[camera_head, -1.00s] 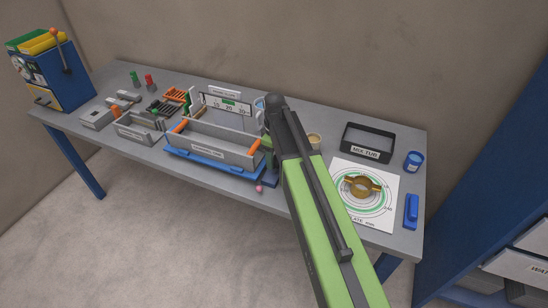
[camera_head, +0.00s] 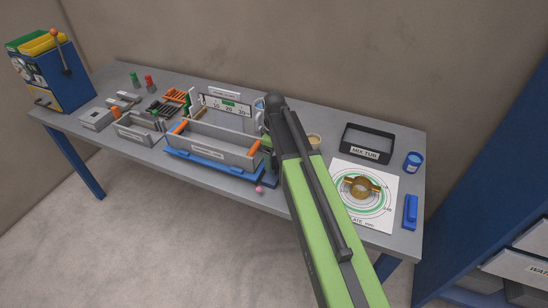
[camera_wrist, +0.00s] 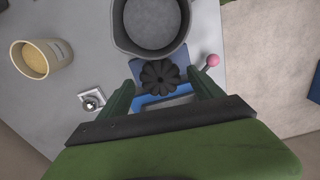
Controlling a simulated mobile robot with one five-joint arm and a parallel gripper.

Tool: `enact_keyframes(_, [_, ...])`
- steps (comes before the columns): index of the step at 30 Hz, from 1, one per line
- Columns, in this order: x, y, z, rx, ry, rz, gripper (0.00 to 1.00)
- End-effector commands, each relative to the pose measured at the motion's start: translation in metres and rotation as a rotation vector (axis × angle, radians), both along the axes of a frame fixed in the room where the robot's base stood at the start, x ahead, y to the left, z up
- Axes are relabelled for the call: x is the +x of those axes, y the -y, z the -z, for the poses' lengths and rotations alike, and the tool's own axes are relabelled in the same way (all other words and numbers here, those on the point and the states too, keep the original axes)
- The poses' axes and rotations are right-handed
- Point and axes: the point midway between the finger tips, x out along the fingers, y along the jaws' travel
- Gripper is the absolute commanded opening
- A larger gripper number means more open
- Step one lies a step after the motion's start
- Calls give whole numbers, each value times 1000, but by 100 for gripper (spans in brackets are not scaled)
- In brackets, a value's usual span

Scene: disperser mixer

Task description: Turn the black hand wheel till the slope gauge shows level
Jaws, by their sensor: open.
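The black hand wheel (camera_wrist: 160,77) has a lobed rim and shows in the wrist view, below the grey round vessel. My gripper (camera_wrist: 163,92) is open, with one dark green finger on each side of the wheel. I cannot tell whether the fingers touch it. In the head view the wheel is hidden by my arm, and only a little of my gripper (camera_head: 267,146) shows. The slope gauge (camera_head: 228,105) is a white scale plate with numbers and a green band, behind the long grey trough. Its pointer is too small to read.
The grey trough (camera_head: 212,148) with orange handles rests on a blue base (camera_head: 208,166). A pink ball knob (camera_wrist: 212,60) sits right of the wheel. A tan-filled cup (camera_wrist: 42,59) and a small metal fitting (camera_wrist: 92,99) stand left. A black tub (camera_head: 368,143) stands farther right.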

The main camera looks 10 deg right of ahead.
Motion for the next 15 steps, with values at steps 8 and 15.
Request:
enact_keyframes(8, [0, 0, -55, 0, 0, 0, 75])
enact_keyframes(15, [0, 0, -109, 0, 0, 0, 75])
